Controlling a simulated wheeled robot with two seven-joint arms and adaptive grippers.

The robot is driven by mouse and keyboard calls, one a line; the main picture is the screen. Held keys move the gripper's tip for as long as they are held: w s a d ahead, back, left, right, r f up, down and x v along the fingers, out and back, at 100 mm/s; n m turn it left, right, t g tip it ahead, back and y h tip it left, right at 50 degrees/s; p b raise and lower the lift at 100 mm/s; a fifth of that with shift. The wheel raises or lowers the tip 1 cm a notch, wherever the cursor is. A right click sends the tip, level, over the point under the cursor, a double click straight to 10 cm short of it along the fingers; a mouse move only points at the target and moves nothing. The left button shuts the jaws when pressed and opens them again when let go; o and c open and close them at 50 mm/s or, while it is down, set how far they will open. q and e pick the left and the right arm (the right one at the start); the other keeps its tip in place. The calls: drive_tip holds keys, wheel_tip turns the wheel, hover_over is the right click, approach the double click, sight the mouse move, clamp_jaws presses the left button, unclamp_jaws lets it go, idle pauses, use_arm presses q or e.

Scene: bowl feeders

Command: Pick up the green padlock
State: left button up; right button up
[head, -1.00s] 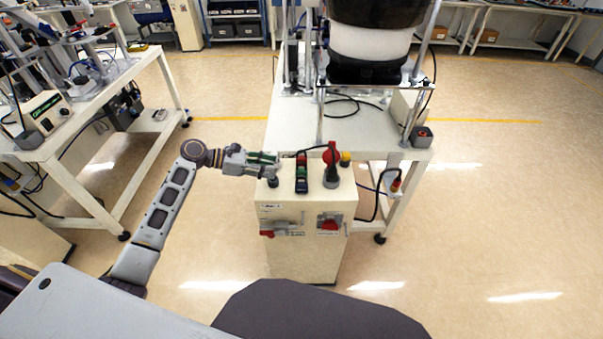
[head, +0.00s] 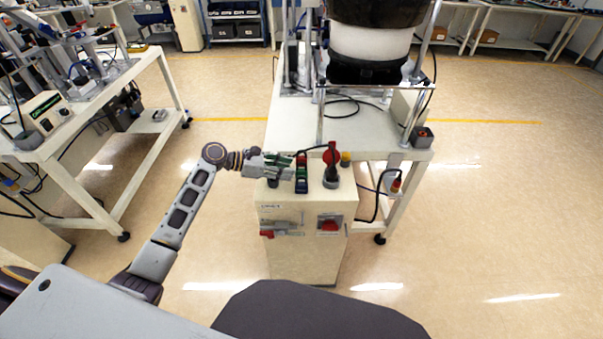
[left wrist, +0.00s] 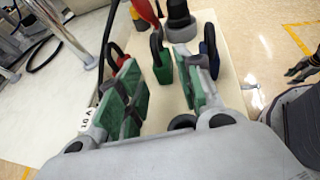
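The green padlock (head: 301,173), with a black shackle, stands in a row on top of the cream cabinet, between a red padlock (head: 301,160) and a blue padlock (head: 301,187). My left gripper (head: 284,168) is beside the row on its left. In the left wrist view its green-padded fingers (left wrist: 162,92) are spread apart, with nothing held. The green padlock (left wrist: 163,69) shows ahead, between the two fingers and just beyond the tips; I see no contact. The red padlock (left wrist: 117,56) and blue padlock (left wrist: 210,50) are outside the fingers. A dark forked shape, probably my right gripper (left wrist: 299,70), shows at the right edge.
A dark knob (head: 273,183) is close to the left gripper. A white table (head: 350,130) with a bowl feeder stands behind.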

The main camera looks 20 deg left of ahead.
sight(297, 168)
use_arm(q)
drive_tip(key=x, duration=0.3)
drive_tip(key=shift+d+r, duration=0.1)
drive_tip(key=shift+r, duration=0.2)
drive_tip(key=shift+x, duration=0.85)
clamp_jaws()
